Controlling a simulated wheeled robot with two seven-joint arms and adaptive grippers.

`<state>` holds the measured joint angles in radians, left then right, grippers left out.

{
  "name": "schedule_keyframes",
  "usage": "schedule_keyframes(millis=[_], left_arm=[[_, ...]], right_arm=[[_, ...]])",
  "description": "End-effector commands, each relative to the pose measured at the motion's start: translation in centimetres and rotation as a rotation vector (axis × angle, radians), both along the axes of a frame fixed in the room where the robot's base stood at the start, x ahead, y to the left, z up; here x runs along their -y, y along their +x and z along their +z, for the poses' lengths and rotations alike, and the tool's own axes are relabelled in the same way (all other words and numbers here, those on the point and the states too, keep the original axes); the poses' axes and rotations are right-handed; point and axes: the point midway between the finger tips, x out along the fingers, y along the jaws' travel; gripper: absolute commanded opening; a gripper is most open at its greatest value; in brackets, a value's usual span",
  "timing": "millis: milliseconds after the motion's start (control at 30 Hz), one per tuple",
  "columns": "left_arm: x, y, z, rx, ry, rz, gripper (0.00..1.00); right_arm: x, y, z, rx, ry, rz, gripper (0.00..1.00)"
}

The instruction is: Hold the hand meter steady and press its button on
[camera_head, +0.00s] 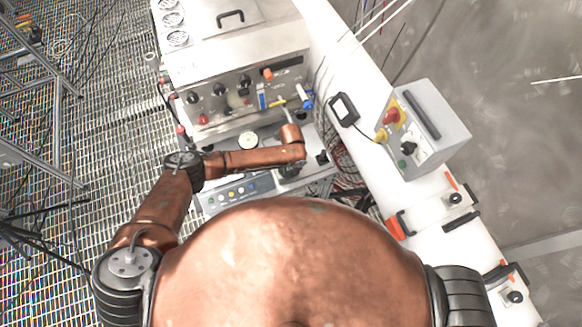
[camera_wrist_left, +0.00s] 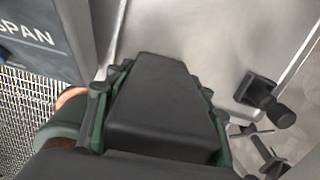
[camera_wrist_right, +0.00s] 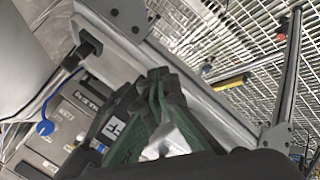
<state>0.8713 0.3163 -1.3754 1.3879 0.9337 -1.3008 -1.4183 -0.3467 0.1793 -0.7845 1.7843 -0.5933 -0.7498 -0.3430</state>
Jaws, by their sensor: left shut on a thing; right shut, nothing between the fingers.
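In the left wrist view a black, tapered body (camera_wrist_left: 160,100) fills the space between the green-edged fingers of my left gripper (camera_wrist_left: 162,75). It looks like the hand meter seen from behind; its face and button are hidden. In the head view my left arm reaches over the equipment, but its fingers and the meter cannot be made out clearly. In the right wrist view my right gripper (camera_wrist_right: 157,78) is shut, green fingertips together, with nothing between them. I cannot make out the right gripper in the head view.
A steel cabinet (camera_head: 240,70) with knobs stands at the back, above a lower button panel (camera_head: 238,192).

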Motion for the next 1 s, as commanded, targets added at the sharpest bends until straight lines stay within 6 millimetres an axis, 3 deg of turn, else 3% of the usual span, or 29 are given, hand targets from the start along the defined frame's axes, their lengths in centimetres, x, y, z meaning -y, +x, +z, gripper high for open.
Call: schedule_keyframes(millis=[233,700,1000], left_arm=[[-0.1,-0.2,-0.2,-0.003,0.002,0.000,0.20],[-0.1,-0.2,-0.2,-0.003,0.002,0.000,0.20],[-0.1,-0.2,-0.2,-0.004,0.001,0.000,0.20]], right_arm=[[-0.8,1.2,0.7,0.012,-0.002,0.008,0.00],[-3.4,6.7,0.7,0.012,-0.003,0.007,0.00],[-4.0,8.0,0.6,0.009,-0.002,0.006,0.00]])
